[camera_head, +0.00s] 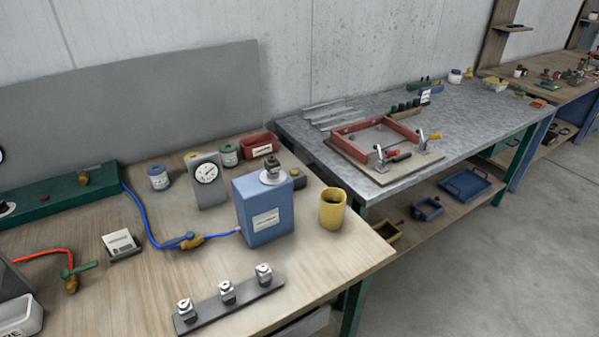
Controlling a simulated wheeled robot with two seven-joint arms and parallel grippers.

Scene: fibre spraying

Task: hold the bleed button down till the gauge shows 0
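A round white gauge (206,173) with a black rim and dark marks is mounted on a grey upright plate on the wooden bench. Its reading is too small to make out. A blue box (264,211) with a white label stands to its right, with a silver knob-like fitting (271,173) on top. A blue hose runs to the box from the green panel. I cannot tell for certain which part is the bleed button. A small dark piece with a yellow-brown top (296,177) shows just behind the box, partly hidden. Neither of my grippers is in view.
A yellow cup (332,209) stands right of the blue box. A grey bar (229,302) with metal fittings lies in front. A green panel (60,197), red hose (35,257) and label stand (122,245) are at left. A metal table (460,115) stands beyond.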

